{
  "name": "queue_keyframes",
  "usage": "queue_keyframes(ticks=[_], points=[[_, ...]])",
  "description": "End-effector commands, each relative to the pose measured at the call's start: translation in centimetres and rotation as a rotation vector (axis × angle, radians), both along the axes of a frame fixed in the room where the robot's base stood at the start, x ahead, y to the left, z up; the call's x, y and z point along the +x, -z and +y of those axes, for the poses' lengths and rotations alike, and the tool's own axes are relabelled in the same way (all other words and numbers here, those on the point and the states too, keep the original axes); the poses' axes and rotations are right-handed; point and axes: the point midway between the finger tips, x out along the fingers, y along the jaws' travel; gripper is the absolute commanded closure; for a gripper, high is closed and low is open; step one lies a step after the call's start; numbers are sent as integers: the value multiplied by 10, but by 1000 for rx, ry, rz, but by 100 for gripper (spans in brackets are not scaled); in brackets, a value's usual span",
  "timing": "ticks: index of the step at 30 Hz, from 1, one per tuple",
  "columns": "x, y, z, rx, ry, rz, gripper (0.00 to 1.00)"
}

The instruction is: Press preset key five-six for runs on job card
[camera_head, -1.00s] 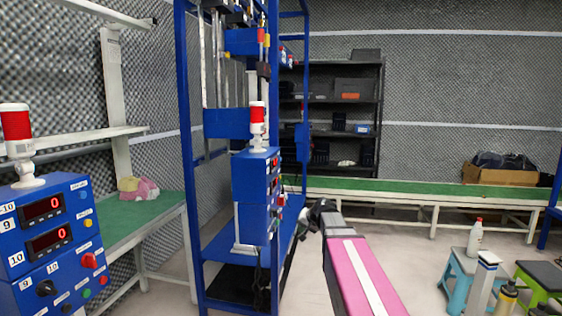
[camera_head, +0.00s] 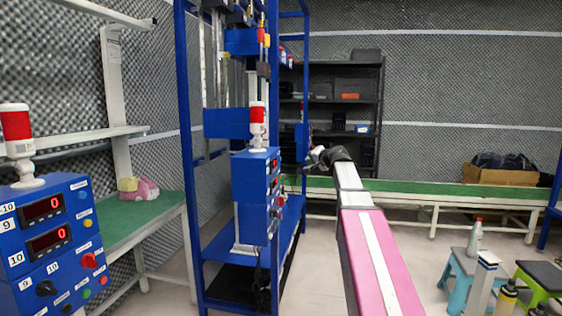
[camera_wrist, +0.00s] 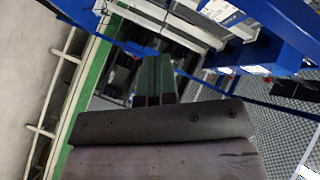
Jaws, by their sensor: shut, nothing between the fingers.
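A blue control box (camera_head: 40,240) stands at the left, with two red displays (camera_head: 45,223) each reading 0, a knob, a red button and small coloured buttons. Its readable labels include 9 and 10. A second blue box (camera_head: 249,182) with a red-and-white lamp stands on the blue rack, its button face seen edge-on. I cannot make out a key marked five-six or a job card. My gripper (camera_head: 318,155) is shut and empty, in the air to the right of the second box. In the wrist view its dark fingers (camera_wrist: 155,80) are together, touching nothing visible.
The blue rack frame (camera_head: 188,150) stands left of my arm. A green-topped bench (camera_head: 420,192) runs along the back wall, and black shelving (camera_head: 345,85) stands behind. Stools (camera_head: 540,275) and bottles (camera_head: 475,238) are at the lower right. A white-labelled blue part (camera_wrist: 222,12) tops the wrist view.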

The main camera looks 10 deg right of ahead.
Motion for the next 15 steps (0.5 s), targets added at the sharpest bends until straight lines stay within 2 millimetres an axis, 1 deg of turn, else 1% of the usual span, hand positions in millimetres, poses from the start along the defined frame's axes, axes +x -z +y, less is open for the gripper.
queue_keyframes(ticks=[9,11,15], points=[[0,1,2,-1,-1,1,100],[1,1,4,-2,-1,1,100],[5,1,16,-3,-1,2,100]])
